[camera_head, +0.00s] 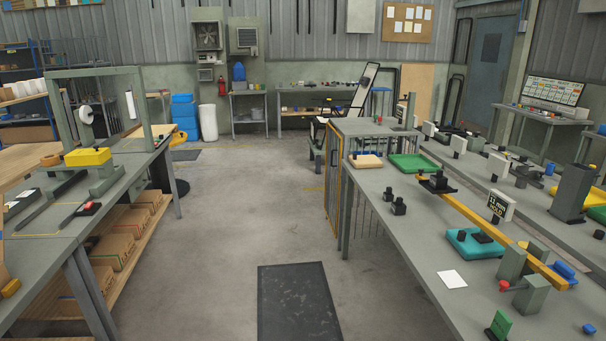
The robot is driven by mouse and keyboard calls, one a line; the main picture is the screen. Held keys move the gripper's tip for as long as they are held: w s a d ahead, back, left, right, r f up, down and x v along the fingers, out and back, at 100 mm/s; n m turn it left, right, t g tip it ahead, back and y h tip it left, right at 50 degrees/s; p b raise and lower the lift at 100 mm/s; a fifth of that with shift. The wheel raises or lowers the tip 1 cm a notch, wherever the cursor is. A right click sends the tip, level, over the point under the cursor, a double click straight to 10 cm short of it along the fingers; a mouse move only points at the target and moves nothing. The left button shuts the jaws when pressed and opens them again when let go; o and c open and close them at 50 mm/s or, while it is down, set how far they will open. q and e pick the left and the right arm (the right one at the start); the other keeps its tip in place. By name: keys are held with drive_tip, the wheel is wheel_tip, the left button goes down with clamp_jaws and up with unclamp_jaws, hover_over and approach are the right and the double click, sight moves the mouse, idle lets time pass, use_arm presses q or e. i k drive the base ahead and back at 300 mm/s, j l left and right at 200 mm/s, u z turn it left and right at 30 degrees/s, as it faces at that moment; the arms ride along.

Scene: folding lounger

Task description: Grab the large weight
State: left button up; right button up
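Two small black weights stand close together, upright, on the right-hand workbench (385,235). The nearer weight (398,207) looks a little larger than the farther weight (388,194) just behind it. Another dark weight-like piece (438,182) sits on a black plate at the far end of a yellow beam (500,235). Which of these is the large weight is not certain from this view. Neither of my grippers shows, and nothing covers the weights.
A green tray (413,163), a teal pad (470,243), a white card (452,279) and a grey clamp block (531,296) lie on the right bench. The left bench (75,215) holds a yellow block. A dark mat (297,302) lies on the open aisle floor.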

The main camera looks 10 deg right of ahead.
sight(437, 181)
drive_tip(key=i+z, duration=0.1)
drive_tip(key=i, duration=0.6)
drive_tip(key=i+j+z, duration=0.1)
drive_tip(key=i, duration=0.6)
drive_tip(key=i+j, duration=0.15)
drive_tip(key=i, duration=0.55)
drive_tip(key=i+z, duration=0.75)
drive_tip(key=i+j+z, duration=0.1)
drive_tip(key=i+z, duration=0.3)
drive_tip(key=i+j+z, duration=0.2)
drive_tip(key=z, duration=0.15)
drive_tip(key=i+j+z, duration=0.1)
drive_tip(key=i, duration=0.3)
drive_tip(key=i+j+z, duration=0.15)
drive_tip(key=i+j, duration=0.2)
